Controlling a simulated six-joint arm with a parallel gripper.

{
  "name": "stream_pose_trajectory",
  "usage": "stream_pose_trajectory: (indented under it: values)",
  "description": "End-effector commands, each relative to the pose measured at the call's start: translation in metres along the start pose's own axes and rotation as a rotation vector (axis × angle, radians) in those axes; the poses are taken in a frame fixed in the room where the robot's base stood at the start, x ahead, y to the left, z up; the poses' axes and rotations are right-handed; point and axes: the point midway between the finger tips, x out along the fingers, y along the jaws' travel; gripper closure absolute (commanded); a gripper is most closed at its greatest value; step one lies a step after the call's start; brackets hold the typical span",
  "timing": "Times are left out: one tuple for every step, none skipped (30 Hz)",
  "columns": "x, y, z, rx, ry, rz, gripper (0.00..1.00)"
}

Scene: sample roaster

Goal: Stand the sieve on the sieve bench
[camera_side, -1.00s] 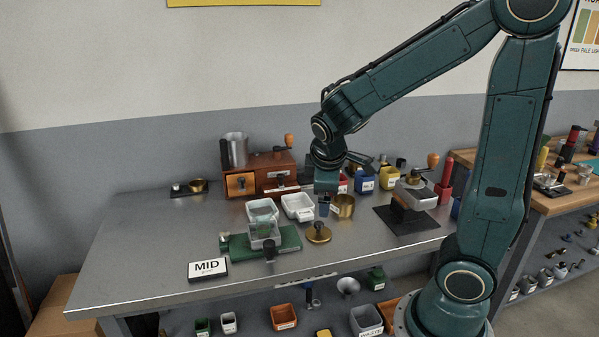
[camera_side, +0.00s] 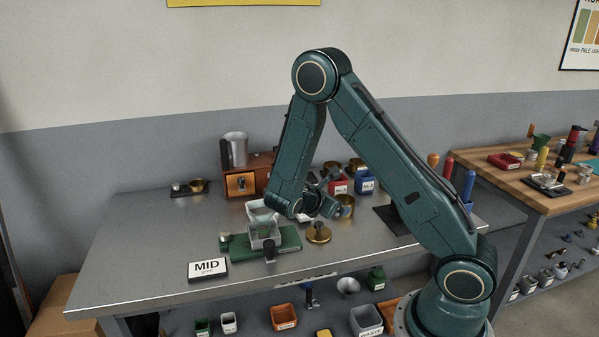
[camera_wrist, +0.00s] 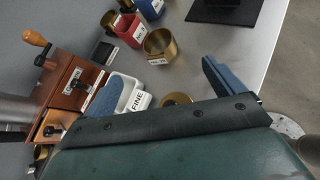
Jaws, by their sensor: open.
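A brass cup-shaped sieve (camera_side: 347,202) with a white label stands on the metal table in the side view, partly hidden by my wrist. In the wrist view the sieve (camera_wrist: 160,46) is upright, beyond the gap between my fingers and not between them. My gripper (camera_wrist: 161,86) is open and empty, with its blue fingers wide apart. In the side view my gripper is beside the sieve, on its left, and partly hidden by my own wrist. A green stand (camera_side: 290,238) with a clear box on it is at the table's front; I cannot tell whether it is the sieve bench.
A flat brass piece with a knob (camera_side: 319,233) lies in front of the sieve. A white FINE tray (camera_wrist: 134,93), red bin (camera_wrist: 131,29) and blue bin (camera_wrist: 154,10) are nearby. A wooden drawer box (camera_side: 241,184) stands behind. The table's left side is mostly clear.

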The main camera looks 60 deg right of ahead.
Motion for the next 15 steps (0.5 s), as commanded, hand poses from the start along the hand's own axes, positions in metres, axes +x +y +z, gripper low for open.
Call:
stream_pose_trajectory:
  values:
    - [0.006, -0.001, -0.004, -0.056, -0.025, 0.003, 0.06]
    - [0.009, -0.001, -0.006, -0.088, -0.039, 0.008, 0.06]
    - [0.013, 0.000, -0.008, -0.126, -0.056, 0.012, 0.06]
    - [0.015, 0.000, -0.009, -0.153, -0.068, 0.015, 0.06]
    - [0.017, 0.000, -0.010, -0.176, -0.078, 0.019, 0.06]
    - [0.020, 0.000, -0.012, -0.205, -0.091, 0.022, 0.06]
    - [0.021, 0.000, -0.012, -0.222, -0.099, 0.024, 0.06]
    - [0.022, 0.000, -0.013, -0.238, -0.104, 0.025, 0.06]
    - [0.024, 0.000, -0.014, -0.254, -0.111, 0.028, 0.06]
    - [0.024, 0.000, -0.014, -0.262, -0.115, 0.030, 0.06]
    - [0.025, 0.000, -0.014, -0.268, -0.119, 0.031, 0.06]
    - [0.025, 0.001, -0.014, -0.274, -0.121, 0.031, 0.06]
    - [0.025, 0.001, -0.015, -0.277, -0.122, 0.032, 0.06]
    - [0.025, 0.001, -0.015, -0.278, -0.123, 0.032, 0.06]
    - [0.025, 0.001, -0.015, -0.279, -0.123, 0.032, 0.06]
